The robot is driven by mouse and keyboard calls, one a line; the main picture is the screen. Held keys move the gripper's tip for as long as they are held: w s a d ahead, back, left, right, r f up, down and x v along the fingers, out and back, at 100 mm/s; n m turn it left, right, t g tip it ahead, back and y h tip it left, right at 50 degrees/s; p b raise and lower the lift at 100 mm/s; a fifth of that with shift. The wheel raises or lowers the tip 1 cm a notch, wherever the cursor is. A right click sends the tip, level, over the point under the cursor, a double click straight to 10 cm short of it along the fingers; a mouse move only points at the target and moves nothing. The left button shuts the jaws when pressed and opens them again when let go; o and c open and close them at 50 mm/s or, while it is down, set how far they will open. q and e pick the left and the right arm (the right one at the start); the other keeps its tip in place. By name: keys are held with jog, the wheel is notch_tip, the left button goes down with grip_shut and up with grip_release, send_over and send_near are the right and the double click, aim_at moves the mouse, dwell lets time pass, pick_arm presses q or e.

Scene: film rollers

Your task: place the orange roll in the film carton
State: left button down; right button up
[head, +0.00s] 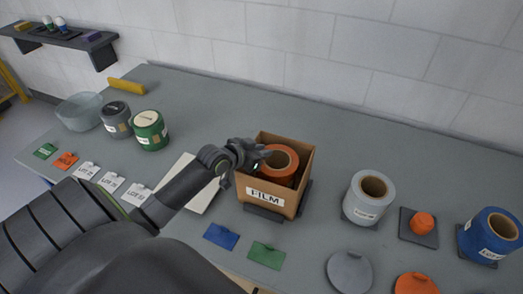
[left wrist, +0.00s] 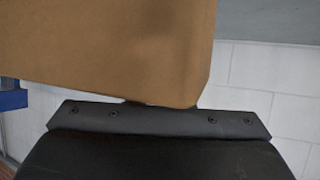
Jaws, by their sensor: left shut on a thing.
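The orange roll (head: 290,163) is within the opening of the brown film carton (head: 265,196) in the head view, its round open end facing up. It looks slightly tilted, and its lower part is hidden by the carton's front wall. My left gripper (head: 262,157) reaches over the carton's left side and is shut on the roll's left edge. In the left wrist view a brown cardboard wall of the carton (left wrist: 110,45) fills the upper part, and the roll and fingertips are hidden. My right gripper is not in view.
A grey roll (head: 369,198) and a blue roll (head: 490,235) stand to the right, with an orange-knobbed pad (head: 420,225) between them. Green (head: 150,130) and grey (head: 116,119) canisters and a glass bowl (head: 80,110) stand left. Blue and green cards lie before the carton. The table behind it is clear.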

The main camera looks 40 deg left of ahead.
pick_arm(q)
jog(key=shift+f, duration=0.25)
jog(key=shift+f+b, duration=0.2)
jog(key=shift+b, duration=0.15)
jog(key=c, duration=1.6)
grip_release()
jog(key=shift+s+f, duration=0.1)
jog(key=shift+f, duration=0.05)
jog(key=shift+o, duration=0.2)
jog(key=shift+r+p, duration=0.35)
jog(key=shift+r, duration=0.15)
jog(key=shift+s+a+r, duration=0.1)
jog(key=shift+s+r, duration=0.1)
jog(key=v, duration=1.1)
jog(key=shift+s+r, duration=0.15)
jog(key=shift+s, duration=0.1)
